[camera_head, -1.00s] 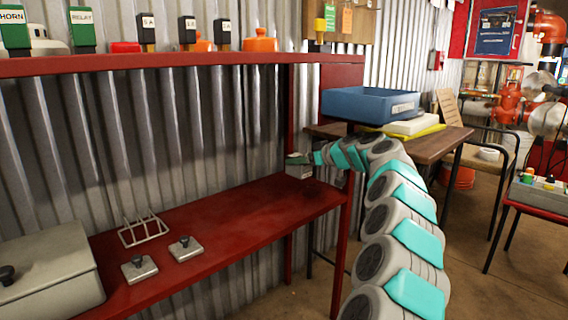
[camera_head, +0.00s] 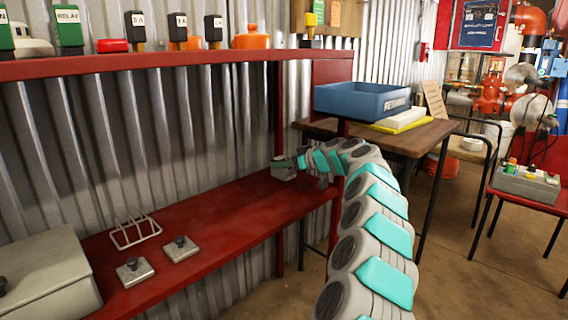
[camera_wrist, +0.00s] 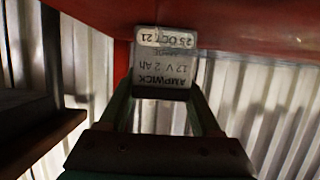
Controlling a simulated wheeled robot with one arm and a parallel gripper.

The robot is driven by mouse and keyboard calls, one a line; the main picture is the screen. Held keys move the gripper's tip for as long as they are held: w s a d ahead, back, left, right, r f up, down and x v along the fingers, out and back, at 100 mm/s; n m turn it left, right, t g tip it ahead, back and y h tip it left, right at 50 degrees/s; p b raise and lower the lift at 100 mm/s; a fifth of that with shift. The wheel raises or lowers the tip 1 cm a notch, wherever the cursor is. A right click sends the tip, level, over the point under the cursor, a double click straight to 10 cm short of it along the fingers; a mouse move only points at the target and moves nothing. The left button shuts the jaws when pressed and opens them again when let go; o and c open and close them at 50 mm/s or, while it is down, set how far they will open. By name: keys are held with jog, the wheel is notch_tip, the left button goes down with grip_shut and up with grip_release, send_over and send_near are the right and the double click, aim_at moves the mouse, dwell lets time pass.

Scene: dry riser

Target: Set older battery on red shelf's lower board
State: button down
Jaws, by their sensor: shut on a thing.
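The battery (camera_wrist: 163,72) is a small pale block. Its label appears upside down in the wrist view and reads AMPWICK, 12 V 2 Ah, 25 OCT 21. My gripper (camera_wrist: 162,94) is shut on it, with a finger on each side. In the head view the battery (camera_head: 284,173) is at the far right end of the red shelf's lower board (camera_head: 225,215), close to the back post. It is at or just above the board; I cannot tell whether it touches. My gripper (camera_head: 301,161) reaches in from the right. No second battery is clearly visible.
On the lower board stand a wire rack (camera_head: 135,231), two small knobbed blocks (camera_head: 134,271) (camera_head: 180,249) and a grey lidded box (camera_head: 45,275) at left. The upper board (camera_head: 180,61) holds several labelled items. A table with a blue bin (camera_head: 362,100) stands at right.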

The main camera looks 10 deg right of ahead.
jog(key=shift+c, duration=0.4)
grip_release()
jog(key=shift+r, duration=0.15)
jog(key=shift+p+v, duration=0.4)
jog(key=shift+v, duration=5.6)
